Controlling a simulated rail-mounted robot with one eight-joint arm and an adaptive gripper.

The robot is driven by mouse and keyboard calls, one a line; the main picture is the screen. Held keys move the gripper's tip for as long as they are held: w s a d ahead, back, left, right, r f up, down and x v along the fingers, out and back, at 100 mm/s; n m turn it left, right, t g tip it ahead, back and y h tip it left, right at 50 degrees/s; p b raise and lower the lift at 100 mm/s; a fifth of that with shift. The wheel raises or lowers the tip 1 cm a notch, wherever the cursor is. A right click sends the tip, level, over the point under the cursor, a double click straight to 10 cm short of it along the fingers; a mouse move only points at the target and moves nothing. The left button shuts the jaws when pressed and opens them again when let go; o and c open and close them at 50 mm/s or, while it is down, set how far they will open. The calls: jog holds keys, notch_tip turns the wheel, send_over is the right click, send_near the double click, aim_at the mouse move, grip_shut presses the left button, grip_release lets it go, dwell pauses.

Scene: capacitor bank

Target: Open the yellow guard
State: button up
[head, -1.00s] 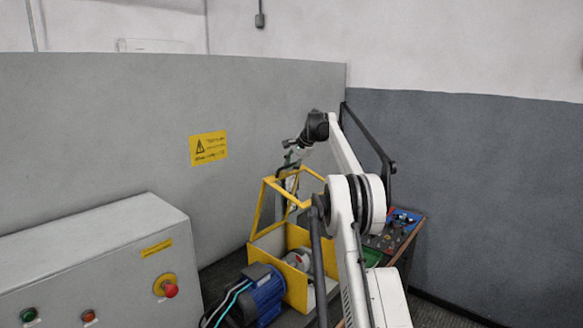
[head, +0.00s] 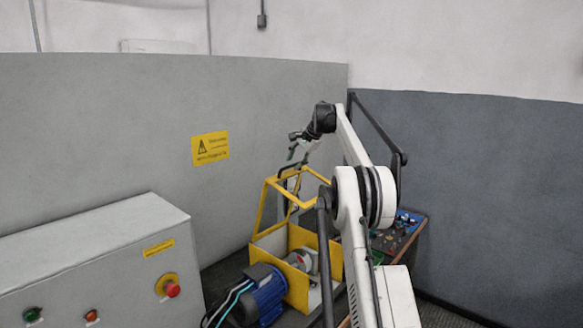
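The yellow guard (head: 262,208) is a box-like frame. Its lower part has solid yellow panels, and its upper frame stands raised above them, with a view inside to a grey machine part (head: 299,260). My gripper (head: 291,152) is at the end of my white arm, above the guard's upper frame. It looks apart from the frame, but the gap is hard to judge. The fingers are small and dark, and I cannot tell whether they are open or shut. I see nothing held in them.
A blue motor (head: 266,294) with cables sits in front of the guard. A grey control cabinet (head: 95,265) with a red stop button (head: 172,289) stands at left. A panel with knobs (head: 402,230) is behind my arm at right. A grey wall (head: 110,130) stands behind.

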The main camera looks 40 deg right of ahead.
jog(key=v, duration=0.8)
jog(key=shift+s, duration=0.15)
jog(key=s+a+r+n+b, duration=0.1)
jog(key=s+a+n+b, duration=0.1)
jog(key=a, duration=0.7)
jog(key=s+a+r+n+b, duration=0.1)
jog(key=a+n+b, duration=0.1)
jog(key=a, duration=0.7)
jog(key=s+a+f+n+b, duration=0.3)
jog(key=s+a, duration=0.7)
jog(key=a, duration=0.5)
jog(key=s+a+f+n+h+b, duration=0.1)
jog(key=s+a+f+n+b, duration=0.1)
jog(key=s+a+f, duration=0.5)
jog(key=s+a+f+n+b, duration=0.1)
jog(key=s+a+f+n, duration=0.25)
jog(key=s+a, duration=0.4)
jog(key=s+a+f+n+b, duration=0.1)
jog(key=s+a+f, duration=0.1)
jog(key=s+f, duration=0.6)
jog(key=s+a+f+n+b, duration=0.2)
jog(key=s+f, duration=0.7)
jog(key=f, duration=0.1)
jog(key=shift+a, duration=0.25)
jog(key=shift+s, duration=0.1)
